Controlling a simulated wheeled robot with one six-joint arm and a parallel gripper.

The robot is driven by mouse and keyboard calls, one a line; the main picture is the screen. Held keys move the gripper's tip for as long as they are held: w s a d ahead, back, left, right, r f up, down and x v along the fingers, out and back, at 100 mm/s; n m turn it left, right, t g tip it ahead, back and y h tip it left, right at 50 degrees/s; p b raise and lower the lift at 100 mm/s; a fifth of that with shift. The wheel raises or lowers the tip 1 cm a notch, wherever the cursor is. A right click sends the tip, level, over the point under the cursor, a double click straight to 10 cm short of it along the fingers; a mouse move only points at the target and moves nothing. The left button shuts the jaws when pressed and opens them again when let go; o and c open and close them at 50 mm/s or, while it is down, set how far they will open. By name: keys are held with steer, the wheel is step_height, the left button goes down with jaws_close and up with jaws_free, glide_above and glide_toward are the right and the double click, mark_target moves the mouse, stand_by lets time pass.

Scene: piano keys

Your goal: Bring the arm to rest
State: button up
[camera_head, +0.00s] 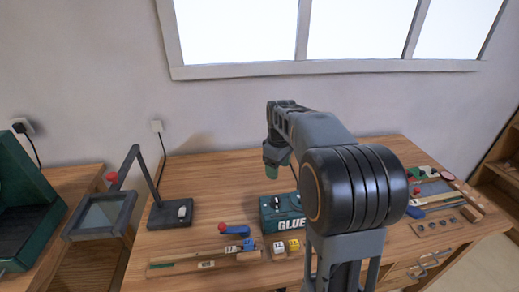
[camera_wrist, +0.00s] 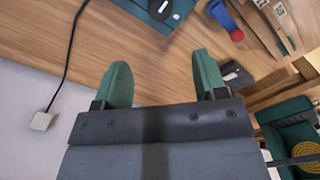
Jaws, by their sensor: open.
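My arm reaches up from the front of the wooden desk (camera_head: 222,172) and bends down over its back part. My gripper (camera_head: 277,158) hangs in the air near the wall, behind the teal GLUE box (camera_head: 283,228).
A dark lamp-like stand (camera_head: 170,213) with a framed panel (camera_head: 102,214) stands left. A blue tool with a red knob (camera_head: 235,230), wooden strips (camera_head: 200,264) and small blocks (camera_head: 289,247) lie in front. Coloured pieces (camera_head: 428,173) lie right. A green bin (camera_head: 25,215) is far left.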

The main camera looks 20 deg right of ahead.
steer(key=s+a+f+m+t, duration=0.1)
steer(key=s+a+m, duration=0.2)
steer(key=s+a, duration=0.2)
steer(key=s+a+f+m+t, duration=0.1)
steer(key=s+a+m+t, duration=0.1)
steer(key=s, duration=0.9)
steer(key=shift+s+a+f+m+t, duration=0.15)
steer(key=shift+s+a+m+t, duration=0.15)
steer(key=shift+a+m, duration=0.85)
steer(key=shift+a+n, duration=0.2)
steer(key=shift+n, duration=0.05)
